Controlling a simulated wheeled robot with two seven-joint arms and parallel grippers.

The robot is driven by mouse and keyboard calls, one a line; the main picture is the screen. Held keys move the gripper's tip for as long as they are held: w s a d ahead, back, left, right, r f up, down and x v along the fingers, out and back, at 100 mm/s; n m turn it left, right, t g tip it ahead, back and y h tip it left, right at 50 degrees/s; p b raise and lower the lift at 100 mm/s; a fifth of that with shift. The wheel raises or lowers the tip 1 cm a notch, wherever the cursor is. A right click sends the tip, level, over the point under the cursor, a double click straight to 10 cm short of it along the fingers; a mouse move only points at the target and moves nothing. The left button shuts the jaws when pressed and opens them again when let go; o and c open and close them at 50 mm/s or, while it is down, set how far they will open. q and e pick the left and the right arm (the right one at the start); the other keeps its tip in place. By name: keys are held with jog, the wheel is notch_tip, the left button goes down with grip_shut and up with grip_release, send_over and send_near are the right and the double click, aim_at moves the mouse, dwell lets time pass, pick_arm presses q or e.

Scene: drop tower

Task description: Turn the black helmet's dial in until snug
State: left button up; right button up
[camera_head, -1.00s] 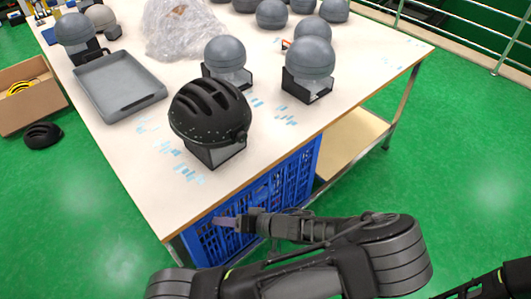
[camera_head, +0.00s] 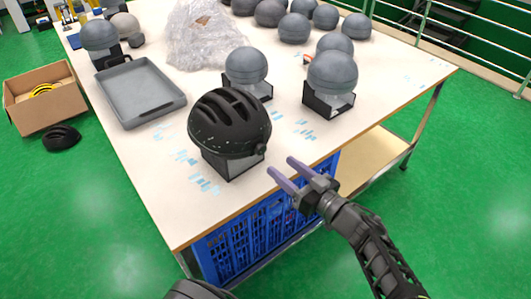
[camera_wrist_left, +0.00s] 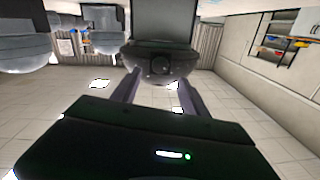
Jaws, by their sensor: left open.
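The black helmet (camera_head: 228,115) sits on a dark-based stand near the table's front edge, with slots in its shell. Its dial (camera_head: 262,149) is a small dark knob low on the helmet's right side. My left gripper (camera_head: 280,165) is open and empty, just right of and slightly below the dial, apart from it. In the left wrist view, which looks upside down, the dial (camera_wrist_left: 161,65) shows as a round knob on the helmet's rim, beyond and between the two fingers (camera_wrist_left: 156,92). My right gripper is not in view.
Grey balls on black stands (camera_head: 331,80) (camera_head: 246,68) stand behind and right of the helmet. A grey tray (camera_head: 140,92) lies left. Crumpled plastic wrap (camera_head: 205,35) is at the back. A blue crate (camera_head: 268,228) is under the table.

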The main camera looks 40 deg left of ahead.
aim_at(263, 151)
pick_arm(q)
jog(key=p+x, duration=0.1)
jog(key=x, duration=0.5)
jog(key=shift+a, duration=0.15)
jog(key=shift+w+a+p, duration=0.2)
jog(key=shift+a+p, duration=0.15)
jog(key=shift+a, duration=0.35)
jog(key=shift+c, duration=0.5)
grip_shut()
